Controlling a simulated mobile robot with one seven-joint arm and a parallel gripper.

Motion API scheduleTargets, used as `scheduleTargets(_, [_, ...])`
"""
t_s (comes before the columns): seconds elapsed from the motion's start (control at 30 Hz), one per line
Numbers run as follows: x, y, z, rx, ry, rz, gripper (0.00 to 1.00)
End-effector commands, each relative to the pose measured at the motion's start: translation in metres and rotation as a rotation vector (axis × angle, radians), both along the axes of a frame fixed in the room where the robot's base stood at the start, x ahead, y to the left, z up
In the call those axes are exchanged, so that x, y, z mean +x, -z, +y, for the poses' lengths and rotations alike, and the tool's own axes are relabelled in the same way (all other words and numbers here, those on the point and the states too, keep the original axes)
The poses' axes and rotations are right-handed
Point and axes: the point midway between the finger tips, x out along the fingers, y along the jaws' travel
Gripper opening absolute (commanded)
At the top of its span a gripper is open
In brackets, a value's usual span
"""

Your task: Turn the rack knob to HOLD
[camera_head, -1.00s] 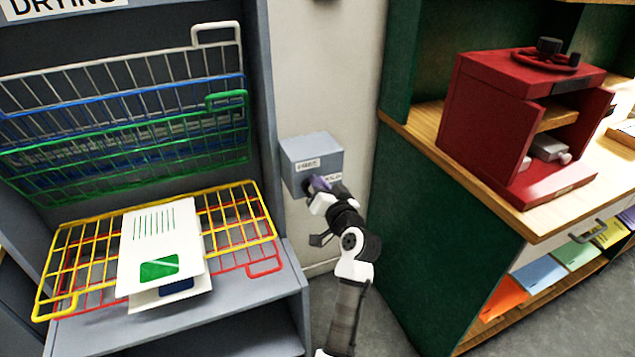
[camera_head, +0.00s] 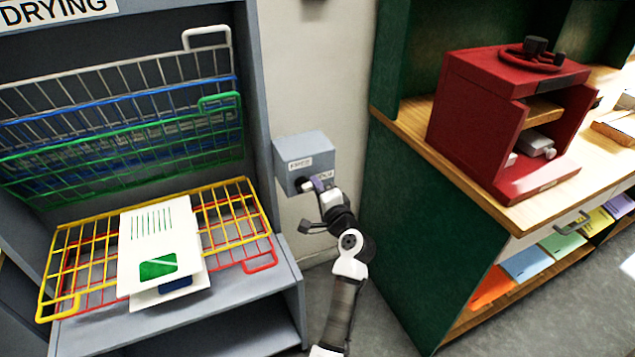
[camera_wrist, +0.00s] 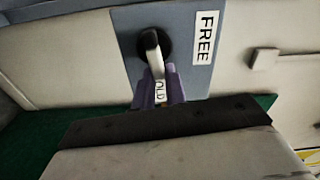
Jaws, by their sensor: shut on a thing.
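The grey knob box (camera_head: 304,155) is mounted beside the drying rack in the head view. Its FREE label (camera_wrist: 205,37) shows in the wrist view, with the knob's dark round base (camera_wrist: 167,45) and pale lever (camera_wrist: 152,50). My gripper (camera_wrist: 158,82) has purple fingertips and is shut on the lever's outer end. In the head view my gripper (camera_head: 318,185) is against the box's front and partly covers the HOLD label.
The drying rack with coloured wire shelves (camera_head: 230,210) stands left, holding printed cards (camera_head: 160,235) on its yellow shelf. A green cabinet (camera_head: 415,235) with a wooden top stands close to the right of my arm, carrying a red press (camera_head: 480,110).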

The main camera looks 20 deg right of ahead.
Motion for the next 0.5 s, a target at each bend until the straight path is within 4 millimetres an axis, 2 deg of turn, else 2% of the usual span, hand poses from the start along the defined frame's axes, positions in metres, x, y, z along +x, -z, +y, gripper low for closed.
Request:
scheduleTargets(0.03, [0.0010, 0.0062, 0.0070, 0.031, -0.018, 0.016, 0.00])
scheduleTargets(0.5, [0.0013, 0.0103, 0.0085, 0.159, -0.021, 0.018, 0.00])
